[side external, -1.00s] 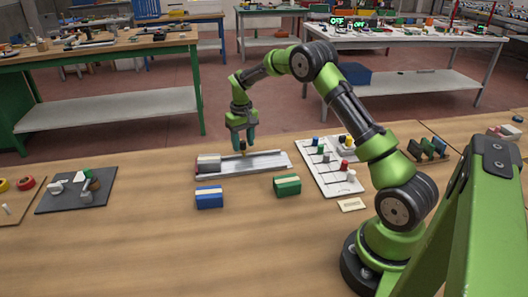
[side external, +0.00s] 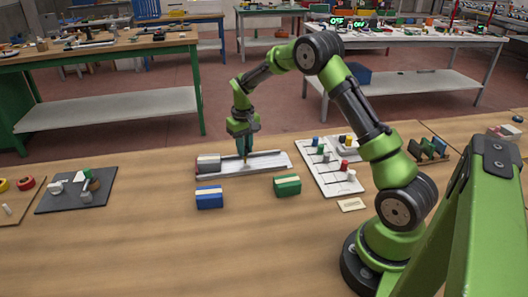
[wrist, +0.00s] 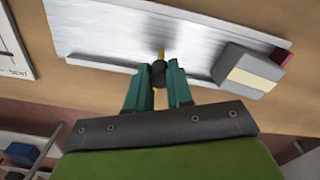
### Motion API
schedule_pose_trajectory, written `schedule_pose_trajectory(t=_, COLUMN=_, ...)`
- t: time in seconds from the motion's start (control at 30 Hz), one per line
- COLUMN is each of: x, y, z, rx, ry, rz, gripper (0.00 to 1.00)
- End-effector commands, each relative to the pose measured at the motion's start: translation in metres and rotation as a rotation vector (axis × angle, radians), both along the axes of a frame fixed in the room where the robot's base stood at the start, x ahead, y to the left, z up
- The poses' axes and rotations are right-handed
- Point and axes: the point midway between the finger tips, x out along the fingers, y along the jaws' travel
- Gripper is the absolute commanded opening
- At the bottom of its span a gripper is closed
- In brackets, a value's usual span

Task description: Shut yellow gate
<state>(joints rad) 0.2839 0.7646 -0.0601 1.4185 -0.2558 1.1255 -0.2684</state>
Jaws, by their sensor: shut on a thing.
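The yellow gate (wrist: 161,54) shows in the wrist view as a narrow yellow piece with a dark knob (wrist: 158,73), at the edge of a long silver tray (wrist: 95,32). My gripper (wrist: 159,80) has its teal fingers on both sides of the knob and is shut on it. In the side view my gripper (side external: 245,154) points down over the tray (side external: 270,160), and a small bit of yellow shows below the fingertips. The fingers hide most of the gate, and I cannot tell its exact angle.
A grey block with a cream band (wrist: 247,72) sits at one tray end, left in the side view. A blue block (side external: 209,198) and a green block (side external: 287,186) stand in front of the tray. A white peg board (side external: 330,168) lies to the right.

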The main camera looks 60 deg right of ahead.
Motion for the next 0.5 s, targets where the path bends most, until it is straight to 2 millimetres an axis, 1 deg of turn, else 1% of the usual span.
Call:
schedule_pose_trajectory(t=0.03, x=-0.007, y=0.008, z=0.001, rx=0.001, ry=0.001, rz=0.003, gripper=0.0)
schedule_pose_trajectory(t=0.2, x=-0.024, y=0.025, z=0.001, rx=0.002, ry=-0.001, rz=0.001, gripper=0.0)
schedule_pose_trajectory(t=0.3, x=-0.028, y=0.029, z=0.001, rx=0.001, ry=-0.002, rz=0.002, gripper=0.0)
schedule_pose_trajectory(t=0.5, x=-0.03, y=0.031, z=0.001, rx=0.004, ry=0.002, rz=0.0, gripper=0.0)
